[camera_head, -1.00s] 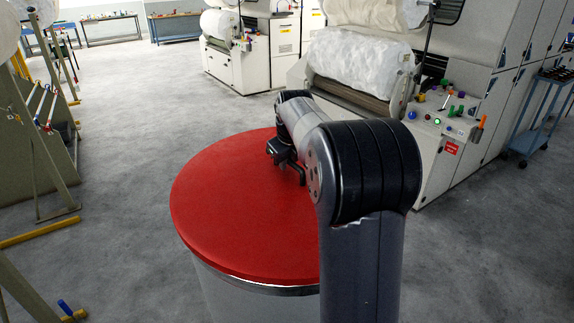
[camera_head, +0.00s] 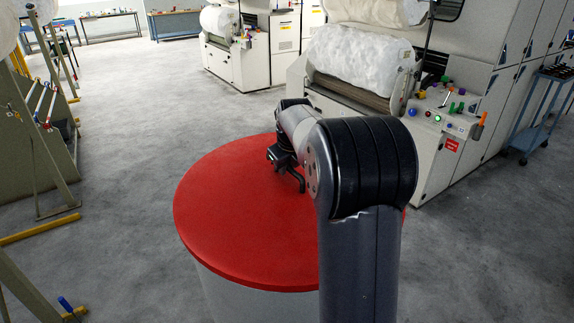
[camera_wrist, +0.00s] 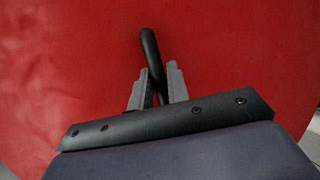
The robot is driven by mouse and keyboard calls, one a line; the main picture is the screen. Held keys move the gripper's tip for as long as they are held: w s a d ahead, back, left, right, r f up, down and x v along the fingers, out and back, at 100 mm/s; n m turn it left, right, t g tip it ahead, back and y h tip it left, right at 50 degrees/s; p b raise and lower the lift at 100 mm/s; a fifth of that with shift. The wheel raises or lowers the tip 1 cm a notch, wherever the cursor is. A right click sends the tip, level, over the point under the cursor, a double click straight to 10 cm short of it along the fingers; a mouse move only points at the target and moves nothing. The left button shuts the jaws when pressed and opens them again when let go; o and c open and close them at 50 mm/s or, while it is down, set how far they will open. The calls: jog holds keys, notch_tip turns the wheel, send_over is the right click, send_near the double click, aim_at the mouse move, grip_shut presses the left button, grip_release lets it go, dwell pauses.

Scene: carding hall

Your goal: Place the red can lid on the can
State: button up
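The round red can lid (camera_head: 235,215) lies flat on top of the grey can (camera_head: 245,300), and its edge covers the can's rim at the front. Only the can's upper front wall shows; the far side is hidden by the lid and the right side by my arm. A black bar handle (camera_wrist: 149,48) stands on the lid. My gripper (camera_wrist: 158,85) is at this handle, one finger on each side, and looks shut on it. In the head view my gripper (camera_head: 285,172) is over the back right part of the lid, partly hidden by my arm.
A white carding machine (camera_head: 450,150) with coloured knobs stands behind to the right, near the can. A blue trolley (camera_head: 530,130) is at the far right. Frames with yellow feet (camera_head: 40,230) stand at the left. Grey floor is clear between them.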

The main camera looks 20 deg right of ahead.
jog(key=o, duration=0.4)
jog(key=shift+r+p, duration=0.35)
jog(key=shift+r, duration=0.2)
jog(key=b+v, duration=0.1)
jog(key=v, duration=1.1)
jog(key=shift+r, duration=0.1)
